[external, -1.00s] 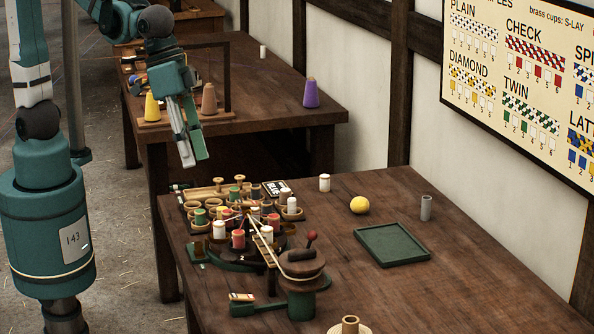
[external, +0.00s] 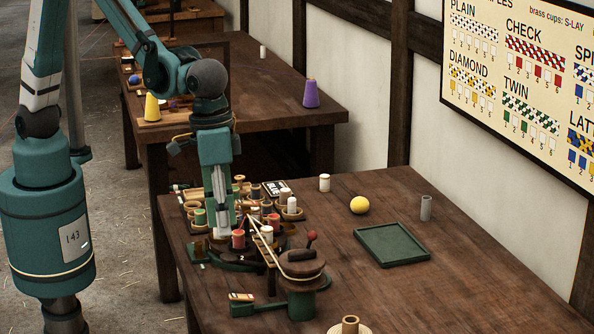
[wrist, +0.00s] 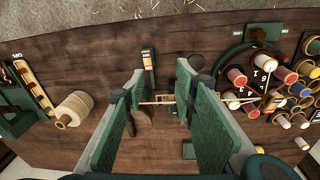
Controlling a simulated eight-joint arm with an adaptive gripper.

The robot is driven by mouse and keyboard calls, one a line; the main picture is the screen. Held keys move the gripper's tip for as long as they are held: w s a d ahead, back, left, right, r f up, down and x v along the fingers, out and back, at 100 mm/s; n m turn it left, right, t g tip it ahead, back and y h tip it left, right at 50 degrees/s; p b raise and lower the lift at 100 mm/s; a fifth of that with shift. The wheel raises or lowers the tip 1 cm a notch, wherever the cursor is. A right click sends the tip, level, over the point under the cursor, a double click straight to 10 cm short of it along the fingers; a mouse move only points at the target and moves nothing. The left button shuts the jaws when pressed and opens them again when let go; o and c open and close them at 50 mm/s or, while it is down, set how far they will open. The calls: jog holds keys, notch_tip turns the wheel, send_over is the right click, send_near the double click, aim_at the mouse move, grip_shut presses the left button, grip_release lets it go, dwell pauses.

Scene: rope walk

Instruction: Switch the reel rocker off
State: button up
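A small green box with a pale label and a red-orange part, which looks like the reel rocker (external: 242,304), sits at the near left edge of the table, beside the reel (external: 301,285). The rocker also shows in the wrist view (wrist: 148,68), beyond my fingertips and between them. Which way it is tipped is too small to tell. My gripper (external: 221,236) points down in front of the bobbin carousel, behind and left of the rocker. In the wrist view my gripper (wrist: 160,92) is open with nothing between its fingers. The fingers partly hide the reel there.
Several bobbins (wrist: 237,76) crowd the carousel, on the right in the wrist view. A green tray (external: 392,261) and yellow ball (external: 359,205) lie to the right. The front right table is mostly clear.

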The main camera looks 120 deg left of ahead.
jog(key=n+g, duration=0.1)
send_over(232, 302)
notch_tip(232, 302, down, 7)
jog(key=shift+d+f, duration=0.1)
jog(key=shift+f, duration=0.1)
jog(key=shift+f, duration=0.1)
jog(key=shift+f+b, duration=0.3)
jog(key=shift+f, duration=3.5)
jog(key=shift+c, duration=0.7)
jog(key=c, duration=0.7)
